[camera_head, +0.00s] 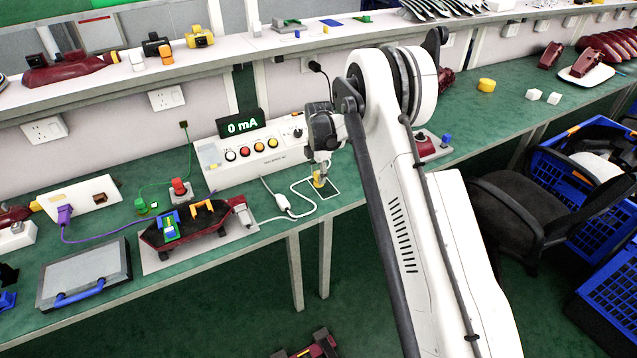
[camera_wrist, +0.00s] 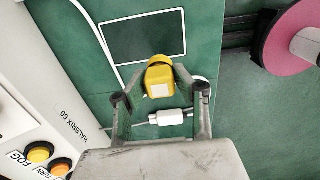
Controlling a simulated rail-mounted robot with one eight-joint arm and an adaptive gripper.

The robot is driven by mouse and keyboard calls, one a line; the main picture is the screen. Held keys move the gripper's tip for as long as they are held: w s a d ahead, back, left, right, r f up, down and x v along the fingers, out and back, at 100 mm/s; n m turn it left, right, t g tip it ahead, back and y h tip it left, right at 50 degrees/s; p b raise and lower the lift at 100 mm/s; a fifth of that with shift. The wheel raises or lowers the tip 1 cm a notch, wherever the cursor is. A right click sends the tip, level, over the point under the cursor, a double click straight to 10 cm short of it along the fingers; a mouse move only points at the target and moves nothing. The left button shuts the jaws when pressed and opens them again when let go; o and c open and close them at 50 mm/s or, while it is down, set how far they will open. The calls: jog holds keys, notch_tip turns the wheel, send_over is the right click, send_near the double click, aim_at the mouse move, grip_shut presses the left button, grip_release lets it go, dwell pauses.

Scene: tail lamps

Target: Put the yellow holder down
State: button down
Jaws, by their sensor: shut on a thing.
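The yellow holder (camera_wrist: 160,80) is between the two fingertips of my gripper (camera_wrist: 158,90) in the wrist view, and the gripper is shut on it. In the head view the yellow holder (camera_head: 319,178) shows small below my gripper (camera_head: 321,165), over the green bench by a white outlined square (camera_head: 327,190). In the wrist view a white-edged dark rectangle (camera_wrist: 143,38) lies just beyond the holder. I cannot tell whether the holder touches the bench.
A white test box (camera_head: 258,150) with coloured buttons and a "0 mA" display stands to the left. A white inline connector (camera_head: 282,202) and cable lie close by, and the connector also shows in the wrist view (camera_wrist: 170,118). A dark red lamp (camera_head: 182,228) sits further left.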

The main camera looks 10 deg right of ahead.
jog(key=shift+f+p, duration=0.3)
jog(key=shift+f, duration=1.6)
jog(key=shift+f, duration=0.15)
jog(key=c, duration=1.4)
grip_release()
jog(key=shift+o, duration=0.2)
